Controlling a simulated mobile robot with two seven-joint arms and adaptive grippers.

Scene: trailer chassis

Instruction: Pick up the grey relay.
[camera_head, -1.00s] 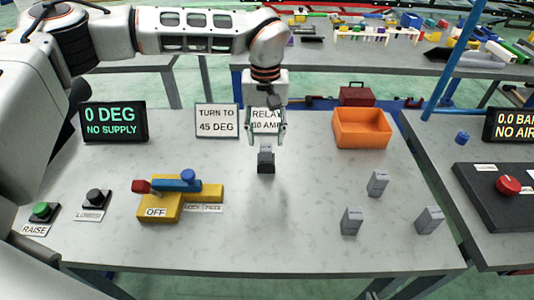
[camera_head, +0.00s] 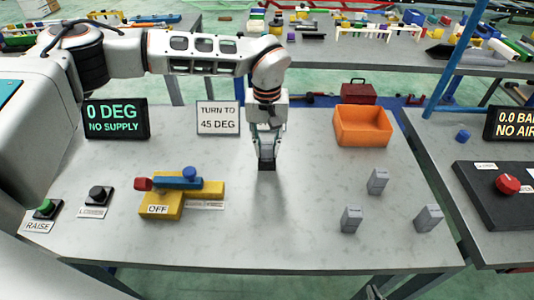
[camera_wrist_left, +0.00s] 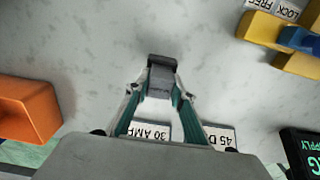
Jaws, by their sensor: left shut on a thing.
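A grey relay (camera_head: 266,154) stands upright at the middle of the table, with a dark block (camera_head: 266,167) at its foot. My left gripper (camera_head: 266,148) has come down over it from above, with one finger on each side, and is shut on it. In the left wrist view the relay (camera_wrist_left: 161,82) lies between the tips of my left gripper (camera_wrist_left: 161,94). The fingers partly hide its sides. I cannot tell whether the relay is clear of the dark block.
Several similar grey blocks (camera_head: 378,182) stand at the right of the table. An orange bin (camera_head: 362,126) is behind them. A yellow valve block (camera_head: 160,206) with a blue handle (camera_head: 178,183) is at the left. A "TURN TO 45 DEG" sign (camera_head: 218,118) stands at the back.

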